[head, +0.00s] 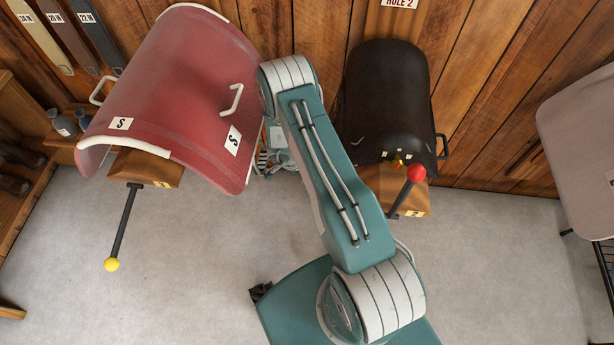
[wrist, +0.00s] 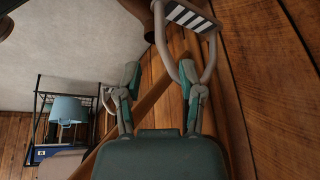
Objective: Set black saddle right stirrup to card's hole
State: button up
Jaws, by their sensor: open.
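The black saddle (head: 385,95) sits on a wooden rack against the plank wall in the head view, right of my arm. The card (head: 400,3) reading "HOLE 2" is on the wall above it, cut by the top edge. My gripper (wrist: 160,72) is open in the wrist view, its two fingers apart. A grey metal stirrup (wrist: 209,60) with a striped tread is just beyond it, its loop close to the right fingertip; contact is unclear. A brown strip passes behind the fingers; whether it is the stirrup leather is unclear. My arm hides the gripper's surroundings in the head view.
A red saddle (head: 180,90) is on a left rack with a yellow-knobbed lever (head: 111,264). A red-knobbed lever (head: 416,173) sticks out below the black saddle. A grey padded item (head: 585,140) stands far right. A blue bucket (wrist: 67,110) shows in the wrist view.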

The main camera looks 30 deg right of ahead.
jog(key=x, duration=0.9)
jog(key=shift+a+f, duration=0.1)
jog(key=shift+a, duration=0.05)
jog(key=shift+d+f, duration=0.3)
jog(key=shift+d, duration=0.05)
jog(key=shift+a, duration=0.1)
grip_shut()
